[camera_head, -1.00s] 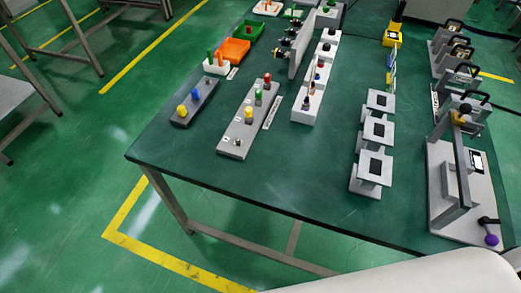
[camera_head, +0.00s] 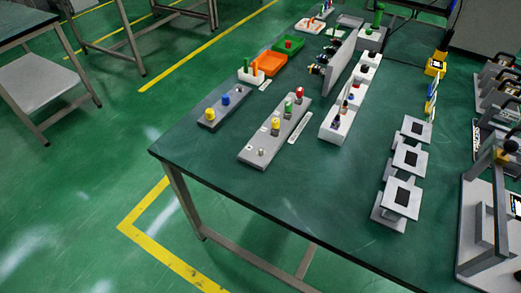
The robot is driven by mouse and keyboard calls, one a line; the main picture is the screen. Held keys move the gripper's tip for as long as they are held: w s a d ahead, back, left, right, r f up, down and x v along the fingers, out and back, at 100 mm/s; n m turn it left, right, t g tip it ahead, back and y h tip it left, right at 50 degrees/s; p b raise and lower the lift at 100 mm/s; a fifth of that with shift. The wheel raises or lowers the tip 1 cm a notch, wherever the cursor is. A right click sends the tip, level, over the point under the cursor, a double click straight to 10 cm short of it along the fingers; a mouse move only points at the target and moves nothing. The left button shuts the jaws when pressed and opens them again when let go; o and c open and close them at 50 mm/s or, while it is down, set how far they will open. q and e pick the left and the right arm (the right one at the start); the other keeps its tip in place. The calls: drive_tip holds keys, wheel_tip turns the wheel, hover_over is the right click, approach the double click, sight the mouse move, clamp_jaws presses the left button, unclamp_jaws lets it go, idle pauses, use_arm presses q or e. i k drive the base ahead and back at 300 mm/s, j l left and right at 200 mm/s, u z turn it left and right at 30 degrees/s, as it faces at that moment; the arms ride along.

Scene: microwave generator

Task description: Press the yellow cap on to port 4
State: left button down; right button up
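A long light-grey port strip (camera_head: 250,158) lies on the green table. Its near-end port (camera_head: 261,152) is bare metal. Behind it sit a yellow cap (camera_head: 274,125), a green cap (camera_head: 288,108) and a red cap (camera_head: 299,93), in that order. The port numbers are too small to read. To its left, a dark-grey holder (camera_head: 218,111) carries another yellow cap (camera_head: 210,114) at its near end, a blue cap (camera_head: 225,100) and a small metallic post (camera_head: 239,89). Neither gripper is in view.
Orange (camera_head: 269,63) and green (camera_head: 289,46) trays and an upright grey panel (camera_head: 340,65) stand behind. A white block row (camera_head: 335,133), grey stands (camera_head: 399,198) and a tall fixture (camera_head: 490,225) lie to the right. The table's near-left corner is clear.

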sight(209, 112)
drive_tip(key=j+z, duration=0.2)
drive_tip(key=z, duration=0.8)
drive_tip(key=j+z, duration=0.25)
drive_tip(key=j, duration=0.15)
drive_tip(key=k+j+z, duration=0.1)
drive_tip(key=j+z, duration=0.15)
drive_tip(key=j, duration=0.15)
drive_tip(key=k+j+z, duration=0.1)
drive_tip(key=j+z, duration=0.15)
drive_tip(key=k+j+z, duration=0.25)
drive_tip(key=j, duration=0.2)
drive_tip(key=k+j, duration=0.1)
drive_tip(key=j, duration=0.25)
drive_tip(key=k+j, duration=0.1)
drive_tip(key=j, duration=0.3)
drive_tip(key=z, duration=0.05)
